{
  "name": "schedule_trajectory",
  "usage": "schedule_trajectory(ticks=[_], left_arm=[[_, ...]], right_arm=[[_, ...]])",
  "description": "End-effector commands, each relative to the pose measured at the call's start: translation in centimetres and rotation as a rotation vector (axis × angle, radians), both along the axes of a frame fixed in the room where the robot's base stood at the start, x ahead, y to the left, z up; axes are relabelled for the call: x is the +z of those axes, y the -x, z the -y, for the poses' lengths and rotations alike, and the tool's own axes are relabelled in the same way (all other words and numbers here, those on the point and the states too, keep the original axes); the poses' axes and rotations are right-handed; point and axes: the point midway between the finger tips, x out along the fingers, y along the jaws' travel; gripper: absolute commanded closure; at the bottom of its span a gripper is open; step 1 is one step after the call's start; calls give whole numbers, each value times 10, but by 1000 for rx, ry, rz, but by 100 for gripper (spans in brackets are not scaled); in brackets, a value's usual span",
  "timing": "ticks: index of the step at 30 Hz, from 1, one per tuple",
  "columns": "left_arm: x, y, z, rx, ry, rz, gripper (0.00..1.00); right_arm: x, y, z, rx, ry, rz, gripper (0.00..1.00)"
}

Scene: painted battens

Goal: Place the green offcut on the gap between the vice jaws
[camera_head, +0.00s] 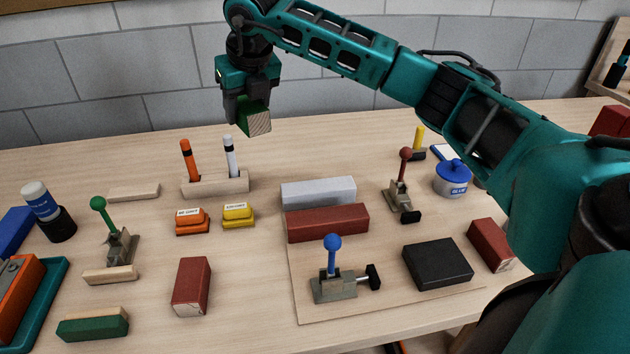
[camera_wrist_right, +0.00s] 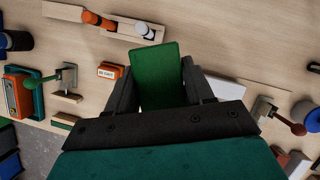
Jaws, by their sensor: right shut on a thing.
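The green offcut (camera_head: 255,119) is a small block with green faces and a bare wood end. My right gripper (camera_head: 240,103) is shut on it, high above the back of the bench near the wall. In the right wrist view the offcut's green face (camera_wrist_right: 157,75) shows between the two dark fingers. A grey batten (camera_head: 318,192) and a red-brown batten (camera_head: 328,222) lie side by side on the bench, with little or no gap visible. My left gripper is not in view.
Knobbed clamps stand upright: green (camera_head: 99,203), blue (camera_head: 332,242), red (camera_head: 405,155). A wooden holder (camera_head: 215,184) carries orange and white markers. A black block (camera_head: 438,263) and a blue-lidded pot (camera_head: 452,178) are on the right. Bare bench lies below the raised gripper.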

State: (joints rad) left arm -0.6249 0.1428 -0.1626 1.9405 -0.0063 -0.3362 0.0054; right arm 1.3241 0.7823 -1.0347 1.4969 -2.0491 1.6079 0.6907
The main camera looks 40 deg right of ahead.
Motion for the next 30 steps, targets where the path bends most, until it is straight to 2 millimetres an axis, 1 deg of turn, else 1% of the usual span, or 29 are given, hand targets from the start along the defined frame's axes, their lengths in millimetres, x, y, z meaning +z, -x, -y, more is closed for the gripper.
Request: schedule_trajectory(ticks=[12, 15, 18, 25, 30], left_arm=[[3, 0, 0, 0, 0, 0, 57], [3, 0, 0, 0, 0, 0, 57], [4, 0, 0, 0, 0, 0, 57], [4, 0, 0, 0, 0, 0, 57], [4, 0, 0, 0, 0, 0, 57]], right_arm=[[-107, 1, 0, -3, 0, -8, 85], [-129, 1, 0, -2, -1, -6, 85], [-144, 1, 0, -1, 0, -4, 85], [-160, 1, 0, -1, -1, -4, 85], [-186, 1, 0, -1, 0, -6, 85]])
